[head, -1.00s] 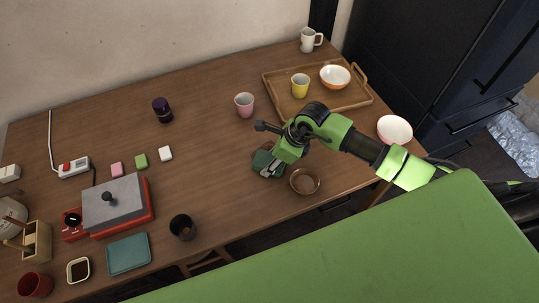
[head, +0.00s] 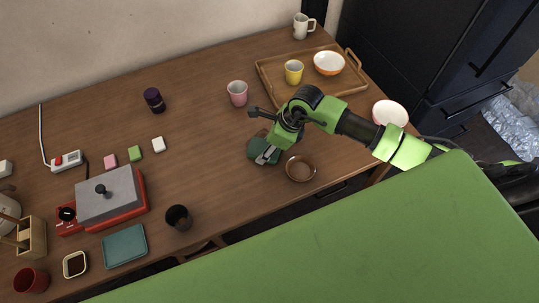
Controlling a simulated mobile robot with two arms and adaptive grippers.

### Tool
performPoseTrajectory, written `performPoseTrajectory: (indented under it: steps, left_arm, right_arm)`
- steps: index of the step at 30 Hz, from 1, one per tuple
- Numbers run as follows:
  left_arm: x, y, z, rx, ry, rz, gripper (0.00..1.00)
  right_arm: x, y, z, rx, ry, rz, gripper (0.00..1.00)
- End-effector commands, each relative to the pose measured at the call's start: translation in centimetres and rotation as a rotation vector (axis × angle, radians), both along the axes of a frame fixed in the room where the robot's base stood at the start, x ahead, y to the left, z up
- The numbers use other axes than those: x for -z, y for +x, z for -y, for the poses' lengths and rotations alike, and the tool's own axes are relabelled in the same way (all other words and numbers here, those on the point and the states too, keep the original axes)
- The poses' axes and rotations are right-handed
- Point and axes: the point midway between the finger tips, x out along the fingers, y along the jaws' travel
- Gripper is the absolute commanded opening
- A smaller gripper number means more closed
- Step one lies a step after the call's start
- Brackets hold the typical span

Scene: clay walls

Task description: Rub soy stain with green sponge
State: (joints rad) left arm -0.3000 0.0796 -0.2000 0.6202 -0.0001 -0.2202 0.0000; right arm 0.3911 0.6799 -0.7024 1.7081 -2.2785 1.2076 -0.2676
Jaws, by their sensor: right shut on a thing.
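My right gripper (head: 268,154) reaches down over the table and is shut on a dark green sponge (head: 257,149). The sponge is low, at or very near the tabletop, left of a brown bowl. A small reddish-brown patch (head: 262,133), which may be the soy stain, shows just behind the sponge; the gripper and sponge may hide part of it. My left gripper is not in view.
The brown bowl (head: 300,169) stands close right of the sponge. A pink cup (head: 237,93) is behind, and a wooden tray (head: 268,76) with a yellow cup and bowl is at back right. A dark cup (head: 179,218) stands at front left. The table left of the sponge is clear.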

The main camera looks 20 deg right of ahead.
Motion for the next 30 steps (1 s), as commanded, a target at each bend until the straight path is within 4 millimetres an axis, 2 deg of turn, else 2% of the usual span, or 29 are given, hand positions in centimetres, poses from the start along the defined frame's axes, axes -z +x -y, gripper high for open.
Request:
performPoseTrajectory:
  steps: [8, 17, 26, 30]
  left_arm:
    - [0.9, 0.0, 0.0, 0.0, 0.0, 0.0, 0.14]
    - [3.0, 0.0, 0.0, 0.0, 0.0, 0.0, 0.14]
    - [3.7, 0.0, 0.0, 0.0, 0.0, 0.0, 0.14]
    - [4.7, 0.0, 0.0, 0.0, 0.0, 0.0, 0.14]
  right_arm:
    - [0.2, 1.1, -0.1, 0.001, 0.0, 0.003, 0.27]
    - [0.5, 3.9, -0.1, 0.0, 0.0, 0.004, 0.27]
    - [0.5, 5.0, -0.1, 0.002, -0.002, 0.002, 0.27]
    - [0.6, 6.2, -0.1, 0.003, -0.003, 0.005, 0.27]
